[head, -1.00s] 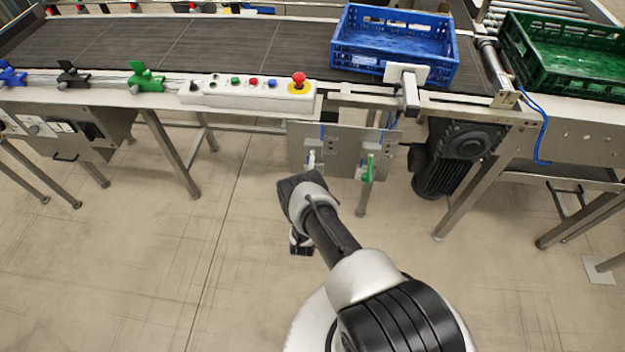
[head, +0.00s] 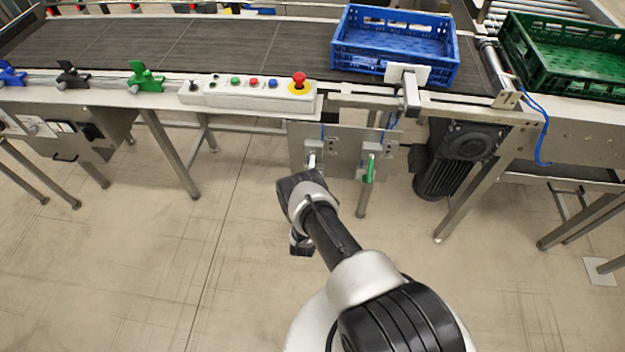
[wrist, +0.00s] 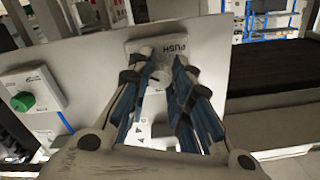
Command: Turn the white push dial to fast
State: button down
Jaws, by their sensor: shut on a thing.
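The white push dial (wrist: 157,76) is on a light plate marked PUSH, between my fingertips in the wrist view. My gripper (wrist: 160,68) is shut on it, one finger on each side. The fingers hide most of the dial and its markings, so I cannot tell its setting. In the head view the white dial (head: 312,159) shows on the metal panel (head: 340,140) below the conveyor, just beyond my wrist. My fingers are hidden there.
A green dial (wrist: 21,101) is on the same panel; it also shows in the head view (head: 370,170), right of the white one. A dark motor (head: 455,155) hangs further right. A blue crate (head: 395,62) is on the belt above.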

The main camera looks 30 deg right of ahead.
dwell(0.3)
jog(key=c, duration=1.4)
grip_release()
jog(key=v, duration=1.2)
